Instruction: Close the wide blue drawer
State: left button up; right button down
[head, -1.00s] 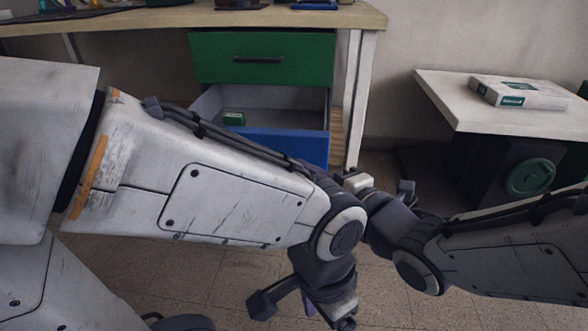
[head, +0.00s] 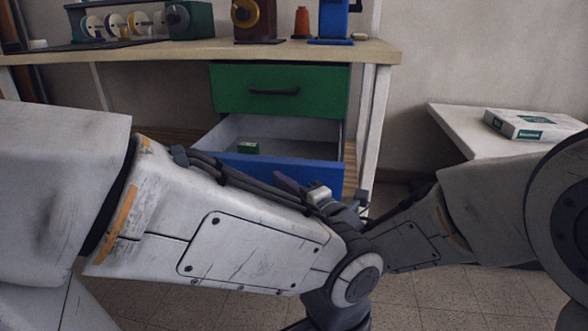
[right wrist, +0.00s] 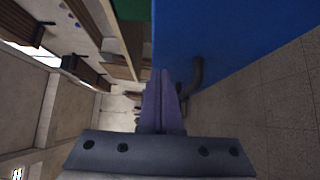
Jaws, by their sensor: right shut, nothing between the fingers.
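The wide blue drawer (head: 270,170) is pulled out under the green drawer (head: 280,90) of the desk. Its grey inside shows, with a small green box (head: 248,147) in it. My left arm covers the lower part of its front. My right gripper (head: 287,183) is shut and empty, close to the drawer front near its right part. In the right wrist view the shut fingers (right wrist: 160,102) lie beside the blue front (right wrist: 240,35) and its dark handle (right wrist: 194,78); I cannot tell whether they touch. My left gripper is out of view below.
The desk top (head: 190,54) holds spools, a green device and a blue device. A white side table (head: 465,130) with a white and green box (head: 525,125) stands at right. My two arms cross in front of the drawer. Tiled floor is clear at the lower right.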

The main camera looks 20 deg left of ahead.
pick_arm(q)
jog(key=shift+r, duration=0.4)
pick_arm(e)
jog(key=shift+w+a, duration=0.25)
jog(key=shift+w, duration=0.7)
jog(key=shift+w, duration=0.1)
